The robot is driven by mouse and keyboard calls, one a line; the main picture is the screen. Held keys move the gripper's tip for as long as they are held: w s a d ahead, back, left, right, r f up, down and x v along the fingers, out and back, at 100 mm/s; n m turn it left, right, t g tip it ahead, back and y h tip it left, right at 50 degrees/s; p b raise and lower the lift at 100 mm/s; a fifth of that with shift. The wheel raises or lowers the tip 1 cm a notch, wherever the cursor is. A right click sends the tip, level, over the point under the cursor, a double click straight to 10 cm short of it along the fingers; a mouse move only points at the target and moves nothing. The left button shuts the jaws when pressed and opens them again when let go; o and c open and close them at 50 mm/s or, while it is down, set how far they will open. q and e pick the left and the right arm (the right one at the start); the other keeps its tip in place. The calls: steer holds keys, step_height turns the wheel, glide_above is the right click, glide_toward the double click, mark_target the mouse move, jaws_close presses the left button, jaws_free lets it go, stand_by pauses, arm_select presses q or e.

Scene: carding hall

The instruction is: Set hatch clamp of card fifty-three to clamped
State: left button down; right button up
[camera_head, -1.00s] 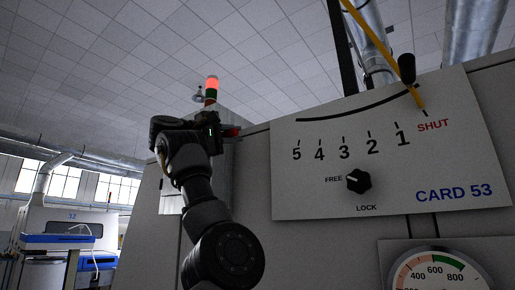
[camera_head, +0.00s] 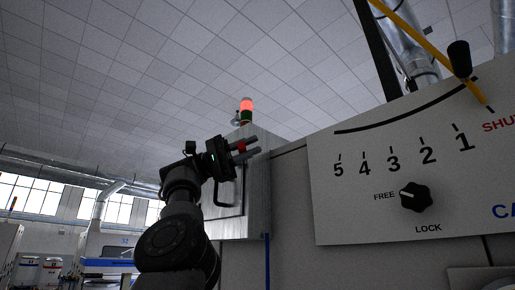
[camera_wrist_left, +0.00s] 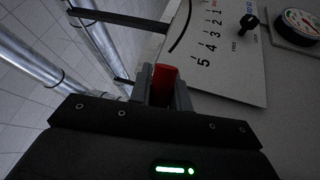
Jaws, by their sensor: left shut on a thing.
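My left gripper (camera_head: 250,146) is shut on a red grip (camera_head: 240,146), beside the upper part of a grey metal box (camera_head: 256,195) on the machine's side. In the left wrist view the red grip (camera_wrist_left: 165,78) stands between the two fingers (camera_wrist_left: 164,92). It looks like the hatch clamp's handle, but the rest of the clamp is hidden, so its setting cannot be told. The card's white panel (camera_head: 345,218) is to the right, with its blue lettering cut off by the picture edge. My right gripper is not in view.
A black FREE/LOCK knob (camera_head: 415,197) and a yellow pointer with a black knob (camera_head: 459,58) are on the panel. A lit red signal lamp (camera_head: 246,105) stands behind the gripper. A dark bar handle (camera_head: 231,205) is below it. Metal ducts (camera_wrist_left: 45,62) run overhead.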

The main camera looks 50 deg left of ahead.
arm_select(q)
steer(key=shift+s+a+m+g+h, duration=0.2)
steer(key=shift+m+g+h, duration=0.1)
steer(key=shift+m+g, duration=0.15)
steer(key=shift+s+g, duration=0.1)
steer(key=shift+g, duration=0.35)
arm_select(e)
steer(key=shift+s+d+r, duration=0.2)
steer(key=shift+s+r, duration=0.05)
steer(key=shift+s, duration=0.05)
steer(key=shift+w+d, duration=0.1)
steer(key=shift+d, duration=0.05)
arm_select(q)
steer(key=c, duration=1.3)
jaws_free()
steer(key=shift+a, duration=0.1)
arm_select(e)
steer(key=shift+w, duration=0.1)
